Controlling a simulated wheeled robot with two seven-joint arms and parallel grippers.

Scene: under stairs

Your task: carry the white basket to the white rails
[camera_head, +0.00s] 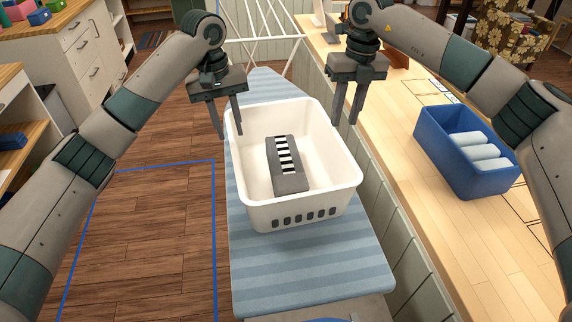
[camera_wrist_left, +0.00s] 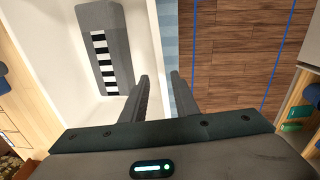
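The white basket (camera_head: 300,207) stands upright on a blue striped ironing board, with a grey block with a black-and-white striped strip (camera_head: 287,178) inside it. My left gripper (camera_head: 230,134) is open at the basket's left rim. In the left wrist view its fingers (camera_wrist_left: 159,92) are apart, one on the basket's inner side and one on its outer side, with the wall (camera_wrist_left: 152,45) between them; I cannot tell whether they touch it. My right gripper (camera_head: 344,124) is open by the right rim, fingers apart; contact is unclear. White rails (camera_head: 262,38) show behind the board.
The ironing board (camera_head: 300,270) has bare room in front of the basket. A blue crate (camera_head: 450,168) with pale rolls stands on the wooden counter (camera_head: 410,110) at right. Blue lines (camera_head: 215,230) mark the wooden floor at left. White drawers (camera_head: 85,55) stand back left.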

